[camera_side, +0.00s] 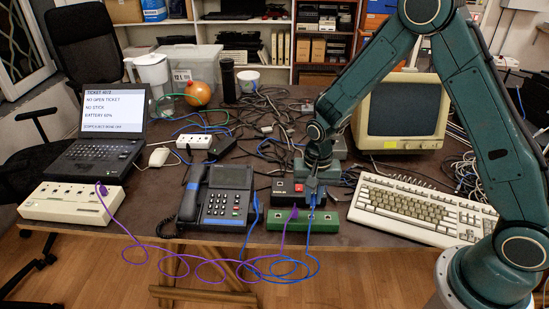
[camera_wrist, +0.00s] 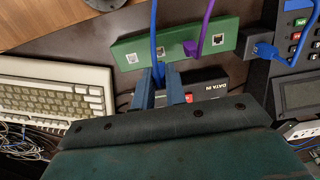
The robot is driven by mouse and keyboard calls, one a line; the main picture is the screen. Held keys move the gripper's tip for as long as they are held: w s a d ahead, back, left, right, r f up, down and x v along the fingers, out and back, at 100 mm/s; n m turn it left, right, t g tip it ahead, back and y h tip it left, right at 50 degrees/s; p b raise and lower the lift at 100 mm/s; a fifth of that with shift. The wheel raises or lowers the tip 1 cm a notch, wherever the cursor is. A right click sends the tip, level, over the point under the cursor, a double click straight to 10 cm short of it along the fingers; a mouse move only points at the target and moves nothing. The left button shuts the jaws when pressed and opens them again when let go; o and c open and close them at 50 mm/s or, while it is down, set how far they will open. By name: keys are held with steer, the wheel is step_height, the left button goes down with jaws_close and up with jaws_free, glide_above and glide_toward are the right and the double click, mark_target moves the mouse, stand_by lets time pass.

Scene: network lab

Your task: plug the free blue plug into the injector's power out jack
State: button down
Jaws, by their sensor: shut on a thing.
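The injector is most likely the black box (camera_side: 282,197) with a red square, left of my gripper in the side view. In the wrist view the box (camera_wrist: 208,88) shows the label DATA IN and lies just beyond my fingers, which partly cover it. My gripper (camera_side: 314,187) is shut on the blue plug, low over the box's right end. In the wrist view my gripper (camera_wrist: 159,88) has the blue plug (camera_wrist: 158,74) between its fingers, with its blue cable running up across the green strip. The plug's tip and the power out jack are hidden, so I cannot tell whether they touch.
A green jack strip (camera_side: 268,239) lies in front at the table edge, with a purple plug (camera_wrist: 190,48) in it. The desk phone (camera_side: 226,195) is at left, the keyboard (camera_side: 420,208) close at right. Blue and purple cables hang in loops off the front edge.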

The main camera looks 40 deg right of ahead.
steer(key=w+d+r, duration=0.3)
steer(key=w+d, duration=0.3)
steer(key=d, duration=0.4)
steer(key=shift+w, duration=0.35)
steer(key=shift+d+f, duration=0.1)
steer(key=shift+f, duration=0.15)
steer(key=shift+f, duration=2.2)
steer(key=c, duration=2.1)
jaws_free()
jaws_close()
steer(key=shift+f, duration=0.9)
